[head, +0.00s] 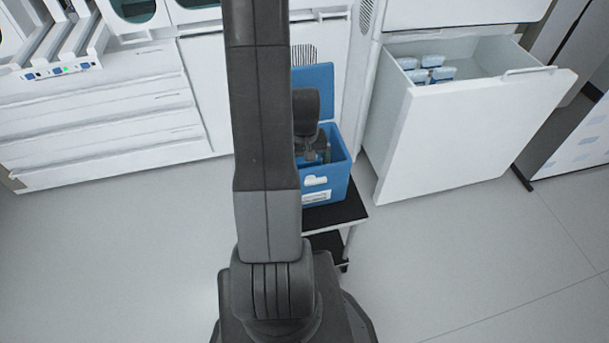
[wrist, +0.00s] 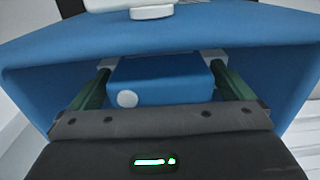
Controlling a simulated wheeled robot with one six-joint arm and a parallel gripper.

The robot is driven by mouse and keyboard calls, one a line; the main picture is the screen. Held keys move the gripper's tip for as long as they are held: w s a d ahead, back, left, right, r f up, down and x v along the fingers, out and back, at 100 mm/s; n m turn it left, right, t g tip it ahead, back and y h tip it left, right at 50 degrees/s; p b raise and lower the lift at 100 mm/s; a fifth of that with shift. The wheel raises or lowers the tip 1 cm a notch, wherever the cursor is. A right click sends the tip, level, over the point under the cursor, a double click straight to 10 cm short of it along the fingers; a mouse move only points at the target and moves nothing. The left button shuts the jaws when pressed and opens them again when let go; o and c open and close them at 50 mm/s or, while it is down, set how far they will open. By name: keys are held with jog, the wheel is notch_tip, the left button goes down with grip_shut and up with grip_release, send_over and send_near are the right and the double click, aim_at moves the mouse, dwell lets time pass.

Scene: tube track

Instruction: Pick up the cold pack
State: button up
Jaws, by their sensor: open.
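A cold pack (wrist: 165,82), a blue block with a round white spot on its near left, lies inside the blue cooler box (head: 338,170). In the wrist view my gripper (wrist: 160,62) is open, with one green finger on each side of the pack. Whether the fingers touch the pack I cannot tell. In the head view my gripper (head: 314,155) reaches down into the box, and my arm hides the box's left part. The pack cannot be made out there.
The box stands with its lid raised on a small black-topped cart (head: 345,215). An open white drawer (head: 480,125) at the right holds several blue-and-white packs (head: 428,70). White cabinets (head: 100,125) line the left. The grey floor in front is clear.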

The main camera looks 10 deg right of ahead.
jog(key=c, duration=0.9)
jog(key=shift+r, duration=0.15)
